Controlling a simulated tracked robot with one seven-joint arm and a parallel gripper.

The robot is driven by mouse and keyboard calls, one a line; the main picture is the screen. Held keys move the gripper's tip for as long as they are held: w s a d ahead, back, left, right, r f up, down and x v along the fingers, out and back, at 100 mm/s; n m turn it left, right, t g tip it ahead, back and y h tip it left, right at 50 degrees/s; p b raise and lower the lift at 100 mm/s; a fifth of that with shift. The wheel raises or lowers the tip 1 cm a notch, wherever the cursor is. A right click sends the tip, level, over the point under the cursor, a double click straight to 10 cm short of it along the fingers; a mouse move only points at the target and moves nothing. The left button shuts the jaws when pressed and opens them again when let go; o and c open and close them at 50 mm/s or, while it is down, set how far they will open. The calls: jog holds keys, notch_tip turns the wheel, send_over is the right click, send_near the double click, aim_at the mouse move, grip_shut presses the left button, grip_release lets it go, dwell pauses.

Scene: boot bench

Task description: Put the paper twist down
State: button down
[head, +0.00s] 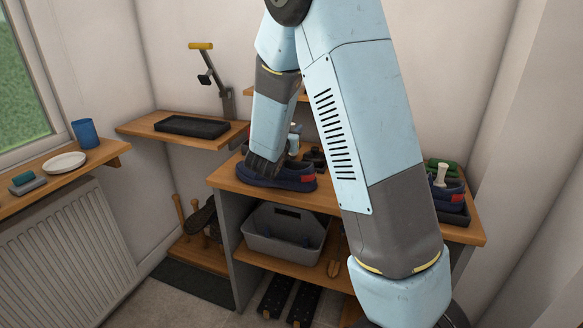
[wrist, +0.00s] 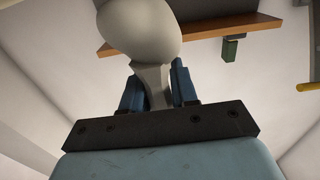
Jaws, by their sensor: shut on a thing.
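In the wrist view my gripper (wrist: 156,78) is shut on the paper twist (wrist: 140,28), a pale grey-white piece with a rounded head and a narrow neck. The neck sits between the two blue fingers, and the head stands out beyond them. The held twist cannot be clearly made out there. No support shows touching the twist in the wrist view.
A grey tub (head: 270,245) stands under the bench. Another navy shoe (head: 449,191) with a pale piece in it stands at the right. A black tray (head: 190,126) lies on the back shelf. A white plate (head: 65,162) and blue cup (head: 86,133) stand on the sill.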

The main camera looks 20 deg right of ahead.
notch_tip(320, 180, down, 8)
jog(key=shift+f, duration=0.1)
jog(key=c, duration=0.9)
grip_release()
jog(key=shift+o, duration=0.2)
